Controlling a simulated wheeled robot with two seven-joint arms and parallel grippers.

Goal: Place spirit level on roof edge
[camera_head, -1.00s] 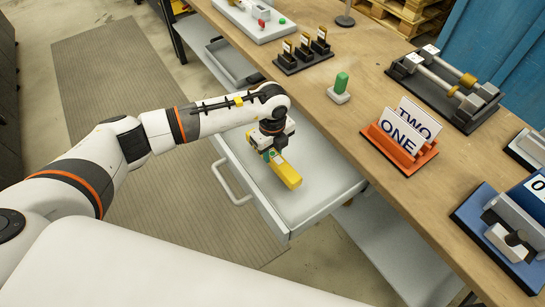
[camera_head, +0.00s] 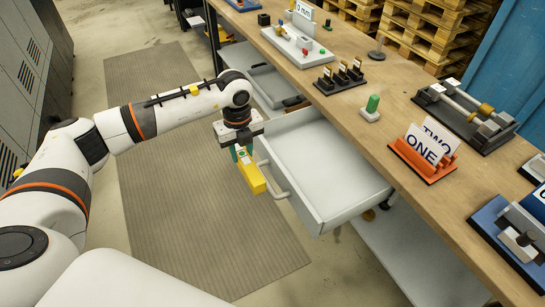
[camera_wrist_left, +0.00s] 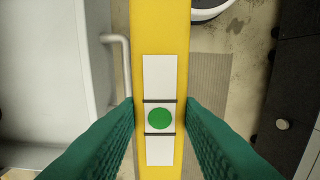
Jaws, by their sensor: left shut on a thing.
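The spirit level is a yellow bar (camera_head: 255,181) with a white label and a green round vial in its middle. My left gripper (camera_head: 240,153) has its green fingers shut on it. The level hangs in the air at the handle side of the open drawer, over the floor. In the left wrist view the bar (camera_wrist_left: 160,30) runs straight up the picture between the two green fingers. No roof edge can be made out in these views. My right gripper is not in view.
The open grey drawer (camera_head: 325,160) is empty and juts from under the wooden workbench (camera_head: 400,105). Its handle (camera_head: 272,182) is close to the level. On the bench stand a green-capped block (camera_head: 371,108) and an orange card holder (camera_head: 424,160). A floor mat (camera_head: 200,215) lies below.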

